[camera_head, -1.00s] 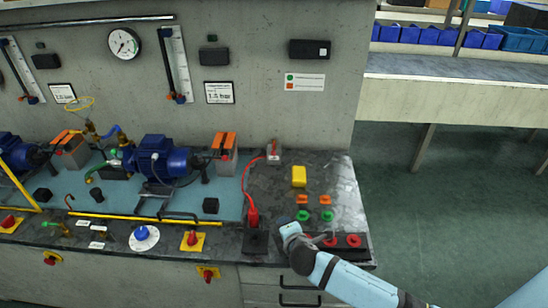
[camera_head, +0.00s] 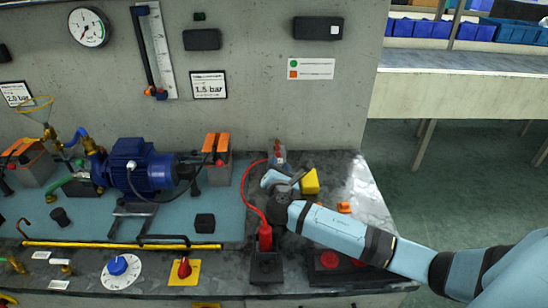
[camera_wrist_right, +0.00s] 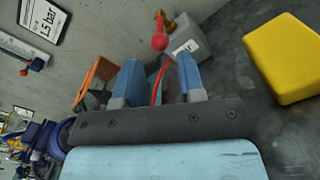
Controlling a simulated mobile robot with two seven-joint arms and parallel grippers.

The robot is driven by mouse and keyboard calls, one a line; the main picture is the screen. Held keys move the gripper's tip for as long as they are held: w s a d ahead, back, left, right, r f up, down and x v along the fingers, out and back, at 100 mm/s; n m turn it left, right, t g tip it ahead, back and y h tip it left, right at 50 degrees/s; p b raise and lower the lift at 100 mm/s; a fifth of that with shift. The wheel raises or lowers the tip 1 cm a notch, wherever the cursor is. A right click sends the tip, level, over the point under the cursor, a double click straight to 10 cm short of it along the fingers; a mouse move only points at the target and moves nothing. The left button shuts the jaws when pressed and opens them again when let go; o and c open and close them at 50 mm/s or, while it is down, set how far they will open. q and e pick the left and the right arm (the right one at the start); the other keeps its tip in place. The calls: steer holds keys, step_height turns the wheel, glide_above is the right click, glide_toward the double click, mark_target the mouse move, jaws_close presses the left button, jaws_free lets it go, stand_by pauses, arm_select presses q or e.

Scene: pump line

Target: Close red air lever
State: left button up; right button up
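In the right wrist view a small lever with a round red knob (camera_wrist_right: 160,41) stands on a brass fitting at a grey labelled block (camera_wrist_right: 190,42). I take it as the red air lever. In the head view the block (camera_head: 279,157) sits at the back of the bench by the wall, and the lever is too small to read. My right gripper (camera_head: 284,181) is in front of the block, apart from it. In the right wrist view its two blue fingers (camera_wrist_right: 161,72) are spread with nothing gripped; a red hose shows behind the gap. My left gripper is not in view.
A yellow block (camera_head: 310,181) stands close to the right of the gripper. The red hose (camera_head: 245,192) curves down to a red handle (camera_head: 265,238) in a black holder. Red buttons (camera_head: 329,260) sit below my forearm. A blue pump (camera_head: 135,165) is to the left.

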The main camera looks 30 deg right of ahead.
mark_target(278, 151)
steer(key=x, duration=0.7)
steer(key=shift+w, duration=0.1)
jaws_close()
